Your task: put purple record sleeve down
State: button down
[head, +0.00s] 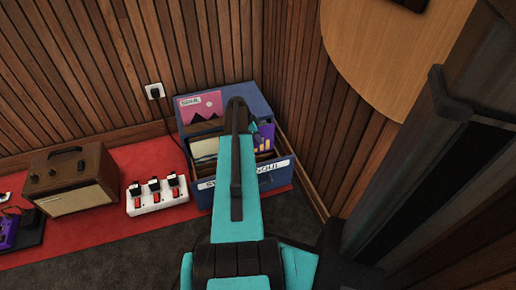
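A purple record sleeve (266,136) with yellow bars shows just right of my arm, over the right part of a blue record crate (233,189). My arm covers its left side. My gripper (254,129) is beside the sleeve's upper left edge; only a small teal and dark part shows, and its fingertips are hidden behind the arm. I cannot tell whether it is shut on the sleeve or whether the sleeve rests in the crate.
A brown amplifier (72,180) and a white power strip (157,196) are on the red carpet (110,232) to the left. Slatted wood walls meet behind the crate. A round wooden top (390,55) overhangs at upper right, and a dark post (425,170) stands at right.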

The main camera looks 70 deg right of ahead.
jog(key=b, duration=0.2)
send_over(262, 152)
jog(key=w, duration=0.2)
jog(key=shift+s+a+f, duration=0.1)
jog(key=shift+a+f, duration=0.05)
jog(key=shift+f, duration=0.65)
jog(key=shift+s+a+f, duration=0.1)
jog(key=shift+a+f, duration=0.05)
jog(key=shift+f, duration=0.7)
jog(key=shift+s+a+f, duration=0.1)
jog(key=shift+a+f, duration=0.05)
jog(key=shift+f, duration=0.65)
jog(key=shift+f, duration=0.6)
jog(key=c, duration=2)
grip_release()
jog(key=shift+r, duration=0.45)
jog(key=p+v, duration=0.5)
jog(key=v, duration=0.7)
